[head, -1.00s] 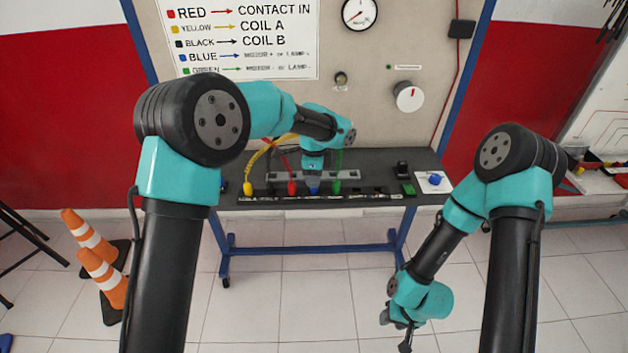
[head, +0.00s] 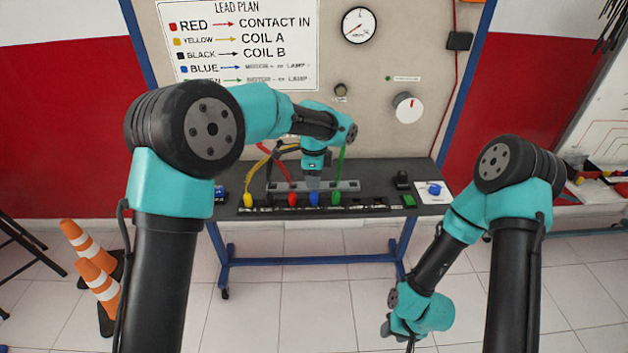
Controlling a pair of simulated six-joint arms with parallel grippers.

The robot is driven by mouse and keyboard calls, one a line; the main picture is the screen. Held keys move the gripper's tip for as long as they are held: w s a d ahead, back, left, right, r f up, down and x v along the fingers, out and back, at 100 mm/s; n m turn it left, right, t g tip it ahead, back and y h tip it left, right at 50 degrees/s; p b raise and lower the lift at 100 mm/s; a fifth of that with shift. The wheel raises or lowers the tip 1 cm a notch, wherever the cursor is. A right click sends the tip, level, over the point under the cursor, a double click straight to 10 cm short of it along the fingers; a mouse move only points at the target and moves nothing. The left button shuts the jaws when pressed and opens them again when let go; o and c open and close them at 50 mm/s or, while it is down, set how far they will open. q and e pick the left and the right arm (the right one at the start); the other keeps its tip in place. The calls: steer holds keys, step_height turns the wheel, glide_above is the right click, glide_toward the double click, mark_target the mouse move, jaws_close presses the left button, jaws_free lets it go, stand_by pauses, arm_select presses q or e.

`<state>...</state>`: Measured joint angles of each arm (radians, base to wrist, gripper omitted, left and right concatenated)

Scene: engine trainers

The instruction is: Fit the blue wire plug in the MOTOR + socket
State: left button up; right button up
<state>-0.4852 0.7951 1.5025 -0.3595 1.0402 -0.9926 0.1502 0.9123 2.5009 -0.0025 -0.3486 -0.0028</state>
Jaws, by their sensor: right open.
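The blue wire plug (head: 314,199) stands upright in the socket strip (head: 272,208) along the bench's front edge, between a red plug (head: 292,200) and a green plug (head: 336,198). The small socket labels cannot be read. My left gripper (head: 313,183) points down just above the blue plug and looks apart from it; its fingers are too small to show a gap. My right gripper (head: 397,334) is open and empty, low in front of the bench at the right. The blue wire is mostly hidden behind my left arm.
A yellow plug (head: 248,200) sits at the strip's left. A white plate with a blue knob (head: 434,189) lies at the bench's right end. The panel with a gauge (head: 358,25) rises behind. Orange cones (head: 98,280) stand on the floor at left.

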arm_select(q)
steer(key=shift+r, duration=0.2)
steer(key=shift+o, duration=0.3)
steer(key=o, duration=0.5)
steer(key=shift+r, duration=0.1)
step_height(320, 180, up, 17)
stand_by(0.4)
steer(key=shift+r, duration=0.1)
